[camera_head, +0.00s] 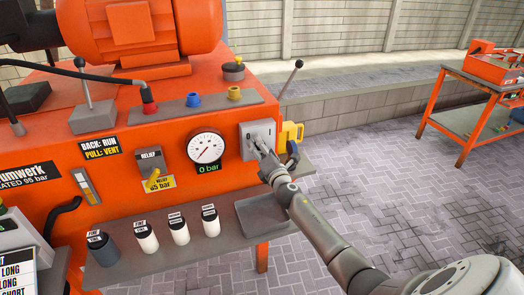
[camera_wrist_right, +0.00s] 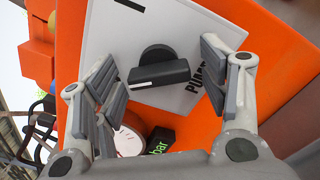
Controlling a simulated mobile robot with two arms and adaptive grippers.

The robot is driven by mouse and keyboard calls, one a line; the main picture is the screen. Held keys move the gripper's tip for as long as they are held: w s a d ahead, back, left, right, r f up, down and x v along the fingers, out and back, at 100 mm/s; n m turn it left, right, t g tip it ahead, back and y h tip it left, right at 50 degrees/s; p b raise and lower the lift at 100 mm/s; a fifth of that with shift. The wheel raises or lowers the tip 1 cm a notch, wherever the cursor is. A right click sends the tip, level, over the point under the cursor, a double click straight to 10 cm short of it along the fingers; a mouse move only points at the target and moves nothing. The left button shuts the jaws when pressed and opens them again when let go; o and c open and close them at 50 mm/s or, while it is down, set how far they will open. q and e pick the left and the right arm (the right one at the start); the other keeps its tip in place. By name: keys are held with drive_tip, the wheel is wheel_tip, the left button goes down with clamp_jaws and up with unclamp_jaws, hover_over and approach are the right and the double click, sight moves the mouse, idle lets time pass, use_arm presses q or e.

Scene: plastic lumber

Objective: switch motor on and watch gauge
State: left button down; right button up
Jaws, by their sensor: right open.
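The orange motor (camera_head: 140,30) sits on top of the orange bench. The round white gauge (camera_head: 205,147) is on the front panel, its display below reading 0 bar; it is partly hidden in the right wrist view (camera_wrist_right: 128,142). A grey switch box (camera_head: 258,133) is right of the gauge. In the right wrist view its white plate carries a black rotary knob (camera_wrist_right: 158,72) and a partly hidden "PUMP" label. My right gripper (camera_head: 262,148) is open in front of the switch box, its fingers on either side of the knob with gaps visible. My left gripper is not in view.
A yellow part (camera_head: 291,133) is just right of the switch box. A relief valve (camera_head: 151,162) is left of the gauge. White-labelled bottles (camera_head: 178,228) and an empty grey tray (camera_head: 264,214) occupy the lower shelf. An orange cart (camera_head: 470,115) stands far right; paved floor between is clear.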

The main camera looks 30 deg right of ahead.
drive_tip(key=c, duration=1)
drive_tip(key=shift+m, duration=0.3)
drive_tip(key=m, duration=0.2)
drive_tip(key=shift+m+b, duration=0.3)
drive_tip(key=m, duration=0.3)
drive_tip(key=shift+m, duration=0.3)
drive_tip(key=m, duration=0.3)
drive_tip(key=shift+r+b, duration=0.1)
drive_tip(key=shift+b, duration=0.2)
drive_tip(key=shift+m, duration=2.1)
